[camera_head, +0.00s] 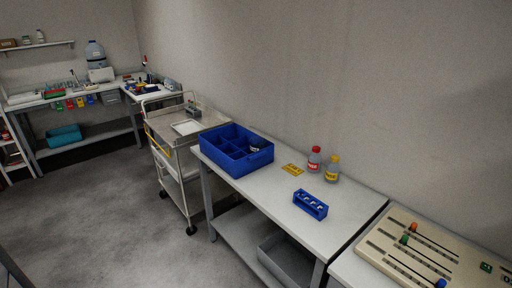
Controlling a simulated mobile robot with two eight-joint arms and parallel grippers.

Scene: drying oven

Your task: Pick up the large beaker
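I cannot make out a large beaker with certainty anywhere in the head view. A blue divided crate (222,153) stands on the white table (262,186), with a dark round object (257,145) in one of its right compartments. That object is too small to identify. Neither of my grippers is in view.
A red-capped bottle (314,160), a yellow-capped bottle (333,169) and a blue rack (310,204) stand right of the crate. A wheeled cart (160,130) stands to its left. A beige panel with sliders (425,250) is at the right. The floor at left is clear.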

